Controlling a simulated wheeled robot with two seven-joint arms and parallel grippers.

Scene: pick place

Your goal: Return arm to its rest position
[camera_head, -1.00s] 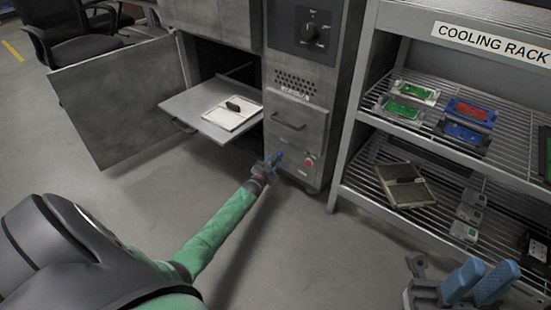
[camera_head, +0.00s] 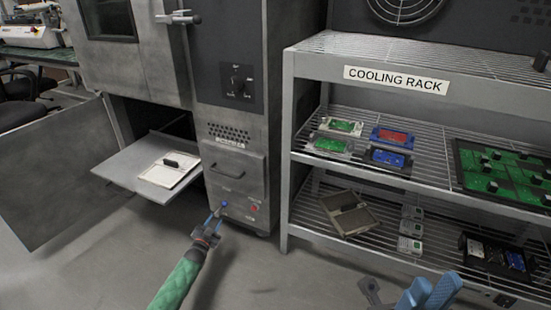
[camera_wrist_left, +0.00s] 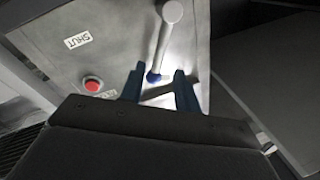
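My left gripper (camera_head: 214,218) has blue fingers and is at the end of the green-sleeved arm, in front of the lower front of the grey oven cabinet (camera_head: 236,185). In the left wrist view its two fingers (camera_wrist_left: 159,88) are spread apart, with nothing clamped between them. A pale lever with a blue end (camera_wrist_left: 163,45) shows just beyond the fingertips; I cannot tell whether they touch it. My right gripper (camera_head: 429,291) is at the bottom right of the head view, its two blue fingers apart and empty.
A red button (camera_wrist_left: 93,84) and a SHUT label (camera_wrist_left: 78,41) are beside the lever. An open door (camera_head: 60,170) and a pulled-out shelf (camera_head: 125,168) with a pale tray (camera_head: 170,175) are at left. The cooling rack (camera_head: 290,150) holding boards stands at right. Floor between is clear.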

